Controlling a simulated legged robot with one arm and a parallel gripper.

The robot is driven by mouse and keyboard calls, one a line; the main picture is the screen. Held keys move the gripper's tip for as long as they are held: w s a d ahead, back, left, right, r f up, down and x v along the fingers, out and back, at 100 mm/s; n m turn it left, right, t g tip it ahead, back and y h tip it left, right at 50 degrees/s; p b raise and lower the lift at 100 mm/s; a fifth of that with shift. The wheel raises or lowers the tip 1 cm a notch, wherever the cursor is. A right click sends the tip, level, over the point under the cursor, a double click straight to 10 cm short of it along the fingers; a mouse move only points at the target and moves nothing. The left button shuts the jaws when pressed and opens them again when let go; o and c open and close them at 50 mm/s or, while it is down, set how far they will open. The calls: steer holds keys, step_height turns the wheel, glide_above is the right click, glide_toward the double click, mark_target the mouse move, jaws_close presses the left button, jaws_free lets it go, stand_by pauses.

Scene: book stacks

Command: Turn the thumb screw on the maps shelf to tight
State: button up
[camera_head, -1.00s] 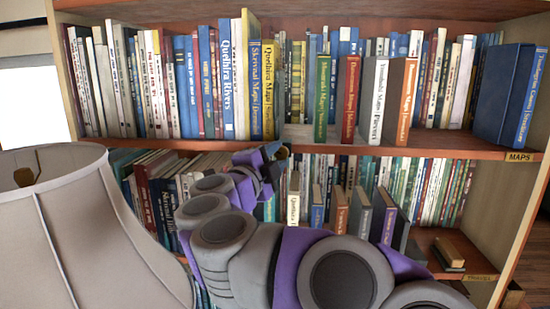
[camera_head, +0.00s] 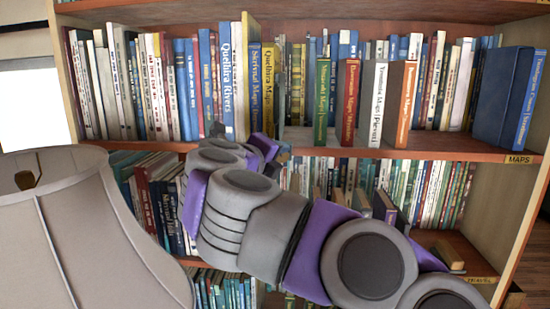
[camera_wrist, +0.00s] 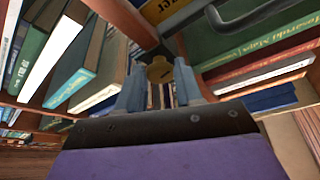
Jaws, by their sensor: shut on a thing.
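The maps shelf (camera_head: 440,147) is the reddish-brown board with a "MAPS" label at its right end, in the head view. In the wrist view a brass-coloured thumb screw (camera_wrist: 160,70) with a flat round head sits at a shelf board's edge. My gripper (camera_wrist: 160,84) has its two blue-grey fingers on either side of the screw head and is shut on it. In the head view my gripper is mostly hidden behind my arm, close to the maps shelf's front edge. The screw is not visible there, and its tightness cannot be told.
Books stand on the maps shelf, among them a white book (camera_head: 371,100) and a green book (camera_head: 321,100). More books fill the shelf below. A lampshade (camera_head: 95,235) stands close at the left. In the wrist view books flank the gripper on both sides.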

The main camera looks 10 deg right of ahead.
steer(key=shift+f, duration=0.35)
stand_by(0.3)
steer(key=o, duration=1)
steer(key=shift+a+r, duration=0.1)
steer(key=shift+a, duration=0.1)
steer(key=shift+r, duration=0.1)
steer(key=b+v, duration=0.1)
steer(key=v, duration=1.6)
steer(key=shift+a+r, duration=0.1)
steer(key=shift+a, duration=0.1)
